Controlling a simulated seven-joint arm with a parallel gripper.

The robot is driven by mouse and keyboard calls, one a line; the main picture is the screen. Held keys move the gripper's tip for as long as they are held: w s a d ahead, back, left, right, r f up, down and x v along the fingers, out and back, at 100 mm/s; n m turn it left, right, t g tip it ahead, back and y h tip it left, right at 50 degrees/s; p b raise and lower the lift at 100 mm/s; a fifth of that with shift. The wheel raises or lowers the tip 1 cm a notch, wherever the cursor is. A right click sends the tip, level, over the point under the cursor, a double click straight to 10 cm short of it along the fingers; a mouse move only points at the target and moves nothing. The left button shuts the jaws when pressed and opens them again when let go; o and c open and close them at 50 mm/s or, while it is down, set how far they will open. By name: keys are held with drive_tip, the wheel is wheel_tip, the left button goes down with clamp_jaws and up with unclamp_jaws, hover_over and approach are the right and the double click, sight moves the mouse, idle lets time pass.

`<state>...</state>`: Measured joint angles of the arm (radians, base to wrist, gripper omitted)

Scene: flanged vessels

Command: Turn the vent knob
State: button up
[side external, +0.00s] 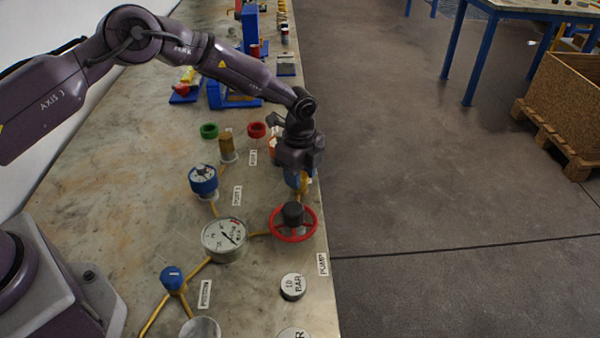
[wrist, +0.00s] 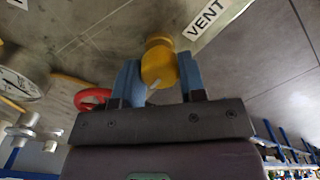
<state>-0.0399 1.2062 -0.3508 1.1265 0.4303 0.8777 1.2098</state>
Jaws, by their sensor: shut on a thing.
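The vent knob is a round yellow knob with a pale mark on its face (wrist: 158,66). In the wrist view it sits between the two blue fingers of my gripper (wrist: 160,78), beside a white VENT label (wrist: 207,18). In the side view my gripper (side external: 300,178) points down at the right edge of the table, shut on the knob. A little of the yellow knob (side external: 304,184) shows there below the wrist; the rest is hidden by my gripper.
A red handwheel (side external: 293,237) with a dark hub stands just in front of my gripper, with a round gauge (side external: 224,239) to its left. A blue-topped dial (side external: 203,180) and a brown post (side external: 227,149) stand left. The table's edge drops off close to the right.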

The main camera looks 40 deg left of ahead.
drive_tip(key=shift+r, duration=0.1)
drive_tip(key=o, duration=0.9)
wheel_tip(320, 180, up, 13)
drive_tip(key=shift+f, duration=0.1)
drive_tip(key=s+a+r+n+t, duration=0.2)
drive_tip(key=s+r+n, duration=0.4)
drive_tip(key=s, duration=0.5)
drive_tip(key=s+a+r+n+t, duration=0.1)
drive_tip(key=s+a+r+n, duration=0.2)
drive_tip(key=s+r+n, duration=0.3)
drive_tip(key=s+a+r+n+t, duration=0.2)
drive_tip(key=s+r+n, duration=0.4)
drive_tip(key=s, duration=0.9)
drive_tip(key=shift+s+a+r+t, duration=0.3)
drive_tip(key=shift+s+a+r, duration=0.1)
drive_tip(key=shift+r, duration=0.2)
